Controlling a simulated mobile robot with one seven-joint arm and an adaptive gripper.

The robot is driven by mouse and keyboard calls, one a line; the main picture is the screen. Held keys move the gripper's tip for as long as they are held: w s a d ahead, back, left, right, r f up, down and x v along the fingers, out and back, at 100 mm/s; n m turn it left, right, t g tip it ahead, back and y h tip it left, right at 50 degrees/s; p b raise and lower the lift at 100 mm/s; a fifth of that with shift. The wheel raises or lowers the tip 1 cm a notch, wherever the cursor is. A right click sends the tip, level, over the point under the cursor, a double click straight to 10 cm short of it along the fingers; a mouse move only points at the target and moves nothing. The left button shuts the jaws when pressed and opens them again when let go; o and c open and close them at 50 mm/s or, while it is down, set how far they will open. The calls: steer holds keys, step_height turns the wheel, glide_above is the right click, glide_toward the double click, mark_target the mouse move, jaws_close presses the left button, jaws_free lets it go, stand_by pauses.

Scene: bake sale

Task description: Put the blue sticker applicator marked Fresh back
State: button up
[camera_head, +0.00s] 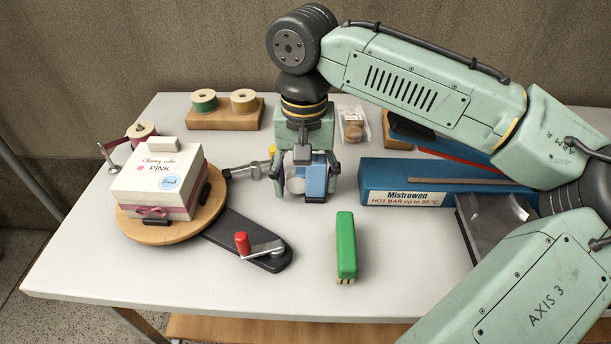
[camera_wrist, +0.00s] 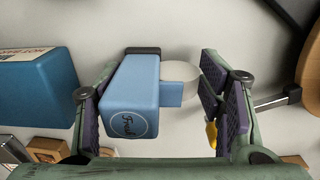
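The blue sticker applicator (camera_wrist: 128,98) has a round "Fresh" mark on its end face, a dark cap and a pale roll at its side. In the head view the applicator (camera_head: 316,180) is near the table's middle, under my arm. My gripper (camera_head: 304,186) points down around it. In the wrist view my gripper (camera_wrist: 165,105) has its fingers on either side of the applicator. Whether the applicator touches the table is hard to tell.
A white cake box (camera_head: 160,178) with a round blue sticker sits on a wooden turntable (camera_head: 150,233) with a red-handled crank (camera_head: 243,243). A green tool (camera_head: 346,245) lies in front. A blue Mistrowen hot bar (camera_head: 400,170) is at right. Ribbon spools (camera_head: 204,101) stand behind. The front table is mostly clear.

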mark_target(305, 173)
steer(key=shift+o, duration=1.2)
steer(key=shift+r, duration=0.1)
step_height(305, 173, up, 12)
